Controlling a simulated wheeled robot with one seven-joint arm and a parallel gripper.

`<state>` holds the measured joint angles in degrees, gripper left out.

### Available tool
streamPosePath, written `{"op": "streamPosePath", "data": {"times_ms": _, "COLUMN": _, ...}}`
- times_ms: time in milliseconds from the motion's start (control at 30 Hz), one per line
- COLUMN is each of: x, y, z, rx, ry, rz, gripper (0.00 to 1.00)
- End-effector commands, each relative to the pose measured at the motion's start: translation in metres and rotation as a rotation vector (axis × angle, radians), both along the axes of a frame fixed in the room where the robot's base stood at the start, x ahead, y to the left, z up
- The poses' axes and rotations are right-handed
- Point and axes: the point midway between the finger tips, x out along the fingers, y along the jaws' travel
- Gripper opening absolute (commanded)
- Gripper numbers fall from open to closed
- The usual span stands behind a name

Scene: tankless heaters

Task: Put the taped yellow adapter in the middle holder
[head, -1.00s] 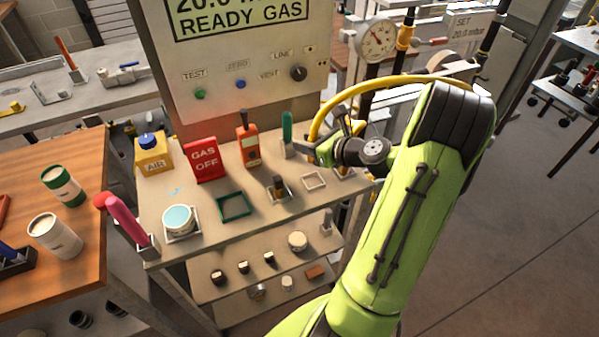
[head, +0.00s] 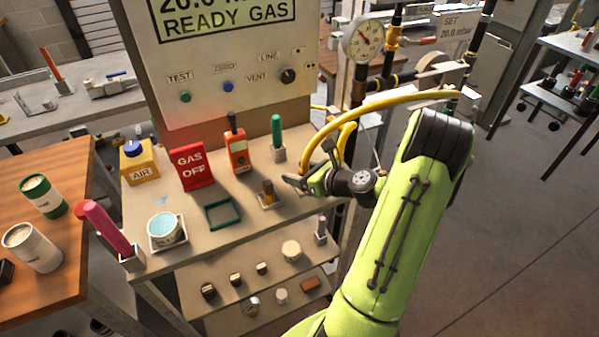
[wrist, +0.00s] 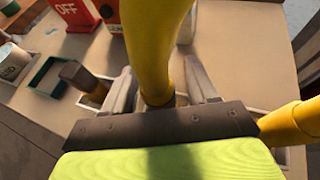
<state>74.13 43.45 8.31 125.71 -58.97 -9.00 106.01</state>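A short brown-and-dark piece with a yellow band (head: 268,192), likely the taped adapter, stands in a small pale square holder (head: 266,206) on the bench. It also shows left of the fingers in the wrist view (wrist: 83,77). My gripper (head: 308,172) is just right of it, apart from it. In the wrist view my fingers (wrist: 162,88) are spread. A thick yellow hose (wrist: 157,45) runs down between them, with gaps visible either side. A pale frame edge (wrist: 262,114) shows partly behind the right finger. I cannot tell which holder is the middle one.
A green frame (head: 222,211), white cup (head: 166,228), red GAS OFF sign (head: 192,166), orange detector (head: 237,150) and green-handled piece (head: 277,132) stand nearby. A lower shelf (head: 228,319) holds small parts.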

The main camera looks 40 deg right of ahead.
Motion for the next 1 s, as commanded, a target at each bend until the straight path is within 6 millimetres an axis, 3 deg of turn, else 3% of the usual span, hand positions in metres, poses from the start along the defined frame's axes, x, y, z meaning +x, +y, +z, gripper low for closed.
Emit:
{"op": "streamPosePath", "data": {"times_ms": 267, "x": 0.000, "y": 0.000, "z": 0.004, "rx": -0.001, "ry": 0.000, "rz": 0.000, "gripper": 0.57}}
{"op": "streamPosePath", "data": {"times_ms": 367, "x": -0.015, "y": -0.003, "z": 0.010, "rx": 0.001, "ry": 0.002, "rz": -0.006, "gripper": 0.57}}
{"op": "streamPosePath", "data": {"times_ms": 700, "x": -0.094, "y": -0.011, "z": 0.045, "rx": -0.001, "ry": 0.001, "rz": -0.005, "gripper": 0.57}}
{"op": "streamPosePath", "data": {"times_ms": 833, "x": -0.108, "y": -0.012, "z": 0.049, "rx": 0.000, "ry": 0.001, "rz": -0.001, "gripper": 0.57}}
{"op": "streamPosePath", "data": {"times_ms": 933, "x": -0.104, "y": 0.000, "z": 0.052, "rx": -0.055, "ry": 0.021, "rz": 0.063, "gripper": 0.57}}
{"op": "streamPosePath", "data": {"times_ms": 1000, "x": -0.091, "y": 0.025, "z": 0.056, "rx": -0.183, "ry": 0.068, "rz": 0.205, "gripper": 0.57}}
